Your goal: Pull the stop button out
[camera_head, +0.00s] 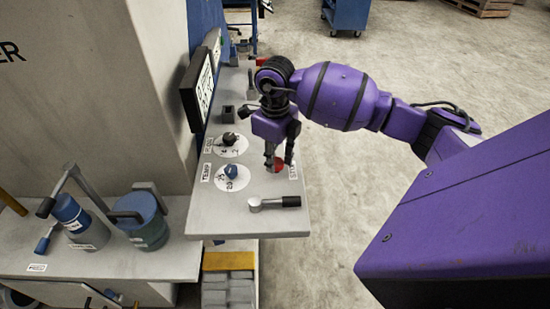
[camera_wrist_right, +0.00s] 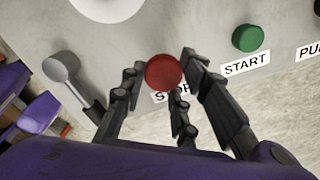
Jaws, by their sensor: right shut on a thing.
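The red stop button (camera_head: 275,164) sits on the grey panel near its right edge, beside a label partly hidden by my gripper. In the right wrist view the button (camera_wrist_right: 164,71) is a round red cap, with the partly covered "STOP" label just below it. My right gripper (camera_head: 280,162) points down at the panel with its fingers around the button. In the wrist view the dark fingers close in on the cap from both sides. How far the button stands out from the panel cannot be told. My left gripper is not in view.
A green start button (camera_wrist_right: 248,38) lies beside the stop button. A lever with a black handle (camera_head: 275,202), a blue knob (camera_head: 231,171) and a black knob (camera_head: 229,138) are on the panel (camera_head: 215,222). A screen (camera_head: 198,90) stands behind.

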